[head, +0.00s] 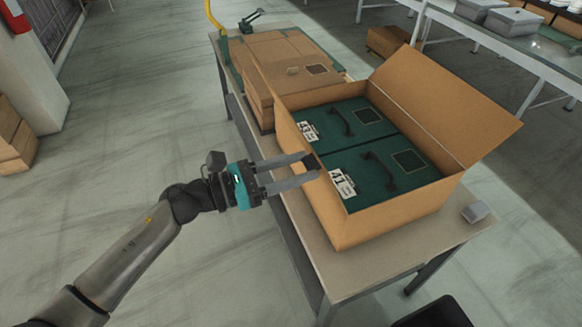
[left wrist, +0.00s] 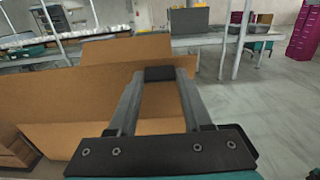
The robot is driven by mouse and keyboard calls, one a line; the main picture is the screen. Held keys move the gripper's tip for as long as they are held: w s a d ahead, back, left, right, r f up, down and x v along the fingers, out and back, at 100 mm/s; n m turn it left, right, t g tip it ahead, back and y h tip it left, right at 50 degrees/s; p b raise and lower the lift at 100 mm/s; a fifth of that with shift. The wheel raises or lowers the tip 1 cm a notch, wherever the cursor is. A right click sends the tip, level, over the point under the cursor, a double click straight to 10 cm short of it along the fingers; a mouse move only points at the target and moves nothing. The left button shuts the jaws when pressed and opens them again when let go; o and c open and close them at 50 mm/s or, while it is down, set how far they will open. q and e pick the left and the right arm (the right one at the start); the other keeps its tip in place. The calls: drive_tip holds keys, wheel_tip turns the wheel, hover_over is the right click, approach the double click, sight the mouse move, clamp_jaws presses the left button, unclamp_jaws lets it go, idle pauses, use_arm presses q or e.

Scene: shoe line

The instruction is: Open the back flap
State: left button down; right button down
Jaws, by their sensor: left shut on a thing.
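The open cardboard box (head: 365,236) stands on the table and holds two green cases (head: 345,118) (head: 385,170) with dark handles and white number labels. Its back flap (head: 441,102) stands raised and leans outward along the right side. My left gripper (head: 312,165) is at the top of the box's left wall, across the box from that flap. Its two fingers sit either side of a small dark block at the rim, which also shows between the fingertips in the left wrist view (left wrist: 160,74). The exact contact is hard to see. My right gripper is out of view.
Flat brown cartons (head: 270,58) lie on the table (head: 405,252) beyond the box. A small grey block (head: 476,212) sits at the table's right corner. Another long table (head: 500,45) with grey bins stands at the back right.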

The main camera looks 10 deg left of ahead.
use_arm(q)
drive_tip(key=shift+r, duration=0.2)
drive_tip(key=shift+c, duration=1.6)
unclamp_jaws()
drive_tip(key=shift+f, duration=0.1)
drive_tip(key=shift+s+a, duration=0.15)
drive_tip(key=shift+a, duration=0.1)
drive_tip(key=b+v, duration=0.3)
drive_tip(key=v, duration=1.1)
drive_tip(key=shift+s+a, duration=0.15)
drive_tip(key=shift+a, duration=0.1)
